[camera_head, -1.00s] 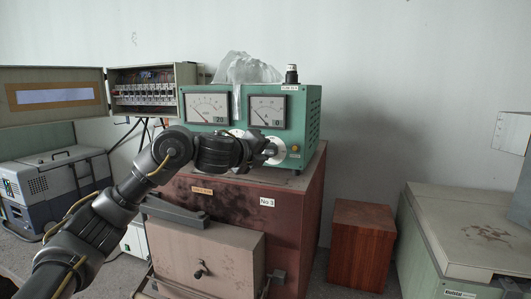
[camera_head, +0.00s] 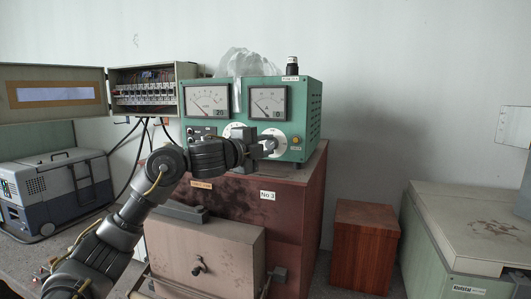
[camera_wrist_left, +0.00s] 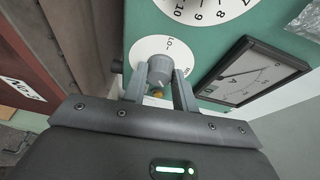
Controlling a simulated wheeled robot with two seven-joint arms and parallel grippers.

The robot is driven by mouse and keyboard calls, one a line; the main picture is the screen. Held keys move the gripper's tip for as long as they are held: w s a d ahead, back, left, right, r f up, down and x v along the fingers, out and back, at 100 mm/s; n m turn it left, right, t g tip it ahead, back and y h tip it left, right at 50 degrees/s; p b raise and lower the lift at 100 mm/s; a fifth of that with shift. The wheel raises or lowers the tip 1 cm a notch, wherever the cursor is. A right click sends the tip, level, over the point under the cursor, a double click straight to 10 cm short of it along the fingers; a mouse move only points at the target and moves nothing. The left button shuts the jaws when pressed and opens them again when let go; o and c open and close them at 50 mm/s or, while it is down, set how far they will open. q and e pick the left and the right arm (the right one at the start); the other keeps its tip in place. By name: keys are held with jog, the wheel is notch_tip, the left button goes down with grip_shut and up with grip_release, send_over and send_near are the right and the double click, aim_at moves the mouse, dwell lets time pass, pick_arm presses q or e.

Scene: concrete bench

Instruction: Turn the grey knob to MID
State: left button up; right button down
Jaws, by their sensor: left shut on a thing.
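The grey knob (camera_wrist_left: 159,68) sits on a round white dial plate (camera_wrist_left: 142,48) on the front of the green meter box (camera_head: 313,110). The letters LO and a short mark show on the plate. My left gripper (camera_wrist_left: 160,85) is shut on the knob, one finger on each side. In the head view my left gripper (camera_head: 263,147) reaches the lower right of the box front and covers most of the knob. My right gripper is out of view.
A larger numbered dial (camera_wrist_left: 208,6) is beside the knob's plate. Two needle meters, left (camera_head: 207,98) and right (camera_head: 268,103), are above. A yellow-orange button (camera_head: 295,140) is right of the gripper. The box stands on a red-brown cabinet (camera_head: 300,200).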

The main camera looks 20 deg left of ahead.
pick_arm(q)
jog(key=n+t+b, duration=0.1)
jog(key=n, duration=0.2)
jog(key=f+n+b, duration=0.1)
jog(key=n, duration=0.1)
jog(key=shift+d+n+t+b, duration=0.1)
jog(key=shift+n+t+b, duration=0.25)
jog(key=shift+n+t, duration=0.05)
jog(key=n+t+b, duration=0.1)
jog(key=n, duration=0.2)
jog(key=shift+n+t+y+b, duration=0.3)
jog(key=shift+n+y+b, duration=0.2)
jog(key=shift+n, duration=0.7)
jog(key=o, duration=1)
jog(key=shift+r, duration=0.1)
jog(key=shift+s, duration=0.1)
